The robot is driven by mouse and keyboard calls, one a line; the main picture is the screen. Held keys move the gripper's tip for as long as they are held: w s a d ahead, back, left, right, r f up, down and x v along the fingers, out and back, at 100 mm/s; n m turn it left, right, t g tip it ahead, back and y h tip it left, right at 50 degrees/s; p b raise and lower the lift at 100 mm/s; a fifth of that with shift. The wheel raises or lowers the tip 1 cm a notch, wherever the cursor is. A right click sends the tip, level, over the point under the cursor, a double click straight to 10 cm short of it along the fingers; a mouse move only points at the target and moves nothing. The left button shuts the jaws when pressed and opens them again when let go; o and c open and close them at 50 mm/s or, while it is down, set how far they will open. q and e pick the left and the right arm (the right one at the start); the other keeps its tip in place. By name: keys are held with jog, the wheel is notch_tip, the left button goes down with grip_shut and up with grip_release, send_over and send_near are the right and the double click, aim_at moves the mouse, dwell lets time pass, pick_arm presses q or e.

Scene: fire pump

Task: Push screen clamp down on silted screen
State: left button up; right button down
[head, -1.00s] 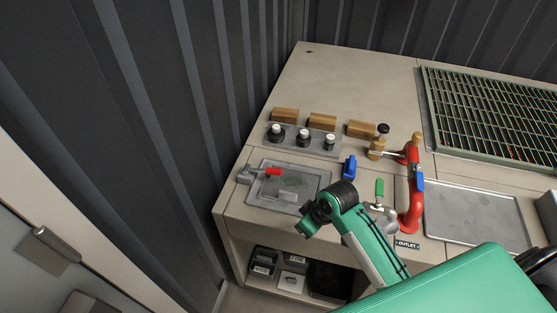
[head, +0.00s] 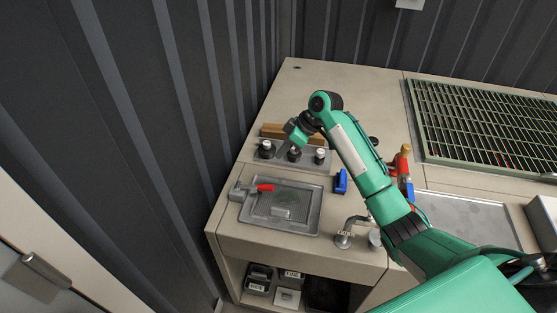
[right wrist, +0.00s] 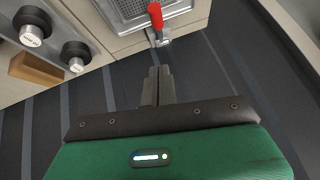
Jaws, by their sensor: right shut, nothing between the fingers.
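The screen clamp has a red handle (head: 265,188) and a grey metal body (head: 240,192) at the left edge of the screen. Its red handle also shows at the top of the right wrist view (right wrist: 155,16). The silted screen (head: 302,217) is a grey mesh in a shallow frame, with a dull greenish patch in its middle. My right gripper (head: 282,151) is above the bench behind the screen, by the black knobs, apart from the clamp. In the right wrist view its fingers (right wrist: 160,68) are shut and empty, pointing toward the clamp. My left gripper is out of view.
Black-topped knobs (head: 319,155) stand on a grey plate behind the screen, with a wooden block (head: 273,130) behind them. A blue handle (head: 341,181) is right of the screen. A ribbed dark wall (head: 170,130) borders the bench left. A green grate (head: 470,115) lies at right.

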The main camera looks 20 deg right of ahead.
jog(key=p+x, duration=0.1)
jog(key=x, duration=0.2)
jog(key=p+x, duration=0.1)
jog(key=x, duration=0.3)
jog(key=s+d+f+p+x, duration=0.1)
jog(key=x, duration=0.2)
jog(key=shift+s+f+p, duration=0.1)
jog(key=shift+p, duration=0.2)
jog(key=shift+s+f, duration=0.15)
jog(key=shift+f, duration=0.55)
jog(key=shift+s+d+f+t+y+b, duration=0.15)
jog(key=shift+f+y+b, duration=0.1)
jog(key=shift+f+b, duration=0.3)
jog(key=shift+s+d+f+t+y+b, duration=0.15)
jog(key=shift+d+f+y+b, duration=0.1)
jog(key=shift+f+b, duration=0.3)
jog(key=shift+f, duration=0.1)
jog(key=shift+s, duration=0.1)
